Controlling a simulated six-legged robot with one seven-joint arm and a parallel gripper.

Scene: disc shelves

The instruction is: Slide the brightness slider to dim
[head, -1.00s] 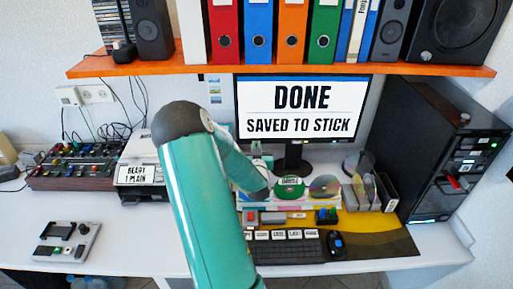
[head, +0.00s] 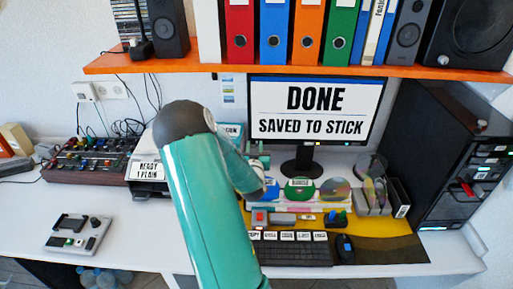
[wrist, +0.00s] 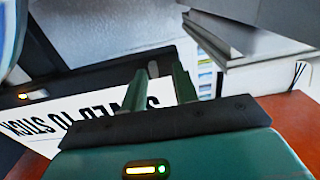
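The monitor (head: 375,110) reads "DONE SAVED TO STICK". My gripper (wrist: 160,70) reaches toward the monitor's lower left, mostly hidden behind my arm in the head view. In the wrist view its two green fingers stand apart, by the dark monitor edge (wrist: 85,75) and the inverted screen text. A small grey nub (wrist: 153,69) shows on that edge between the fingertips. I cannot tell whether it is the brightness slider, or whether the fingers touch it. No slider is clearly marked in the head view.
An orange shelf (head: 230,66) with binders and speakers runs above the desk. A keyboard (head: 290,254), mouse (head: 344,248) and disc rack (head: 375,200) lie around the monitor. A black tower (head: 440,140) stands right. The front left desk is clear around a small control box (head: 75,236).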

